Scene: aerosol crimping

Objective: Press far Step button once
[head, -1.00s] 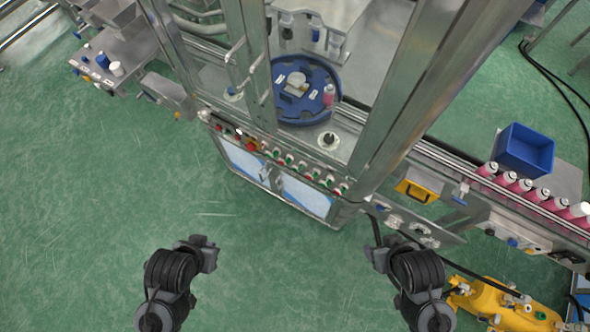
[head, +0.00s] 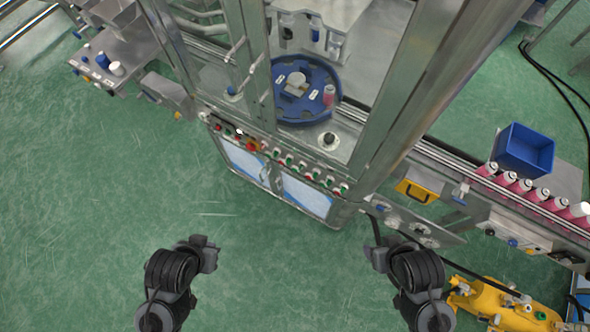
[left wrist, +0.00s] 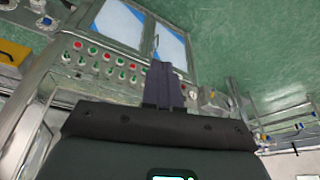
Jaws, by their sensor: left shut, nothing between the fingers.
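A row of small red and green buttons (head: 289,161) runs along the sloped front panel of the machine, with a larger red knob (head: 252,145) toward its left. The buttons also show in the left wrist view (left wrist: 107,62); their labels are too small to read, so I cannot tell which is the far Step button. My left gripper (head: 212,252) is in front of the machine, apart from the panel.
A blue turntable (head: 285,112) with a pink can (head: 328,96) sits inside the framed machine. Metal posts (head: 400,100) rise around it. A conveyor with pink cans (head: 505,178) and a blue bin (head: 525,150) are at right. A yellow pump (head: 500,300) is lower right. Open green floor lies in front.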

